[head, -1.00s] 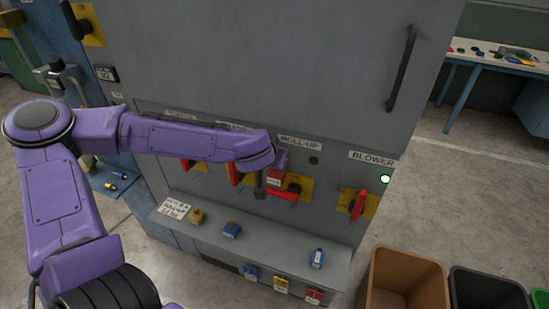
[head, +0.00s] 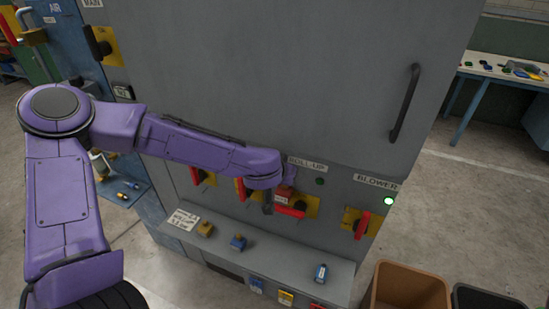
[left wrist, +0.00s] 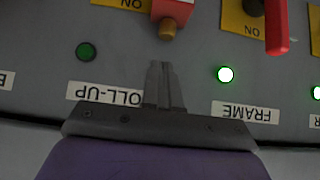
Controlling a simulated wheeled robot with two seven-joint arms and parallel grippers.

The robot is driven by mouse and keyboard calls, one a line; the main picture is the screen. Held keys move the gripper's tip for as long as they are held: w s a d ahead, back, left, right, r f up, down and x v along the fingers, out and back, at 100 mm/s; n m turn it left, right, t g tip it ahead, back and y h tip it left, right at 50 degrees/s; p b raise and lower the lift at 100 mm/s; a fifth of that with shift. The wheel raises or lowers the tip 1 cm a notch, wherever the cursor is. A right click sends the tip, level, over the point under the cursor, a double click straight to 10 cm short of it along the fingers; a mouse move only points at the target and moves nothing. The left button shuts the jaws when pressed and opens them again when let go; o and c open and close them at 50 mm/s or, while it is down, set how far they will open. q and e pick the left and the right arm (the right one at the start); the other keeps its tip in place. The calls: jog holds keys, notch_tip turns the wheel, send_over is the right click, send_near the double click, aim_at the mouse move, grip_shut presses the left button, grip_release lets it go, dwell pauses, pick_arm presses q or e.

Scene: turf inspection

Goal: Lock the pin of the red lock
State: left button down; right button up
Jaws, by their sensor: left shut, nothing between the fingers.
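The red lock (head: 283,198) is on the ROLL-UP switch, next to its red handle (head: 291,212), which lies across the yellow plate (head: 309,205). In the left wrist view the red lock (left wrist: 173,9) is upside down at the top edge, partly cut off. Its brass-coloured pin (left wrist: 167,29) sticks out toward my left gripper (left wrist: 161,66). The fingers are shut and empty, pointing at the pin with a small visible gap. In the head view my arm's end hides the fingertips. My right gripper is in neither view.
The BLOWER switch's red handle (head: 362,225) stands upright to the right. A grey ledge (head: 270,262) below carries a yellow lock (head: 206,229), a blue lock (head: 238,242) and a blue-and-white item (head: 321,272). A brown bin (head: 410,285) stands at lower right.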

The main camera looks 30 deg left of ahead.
pick_arm(q)
jog(key=b+v, duration=0.2)
jog(key=v, duration=0.8)
jog(key=shift+r, duration=0.1)
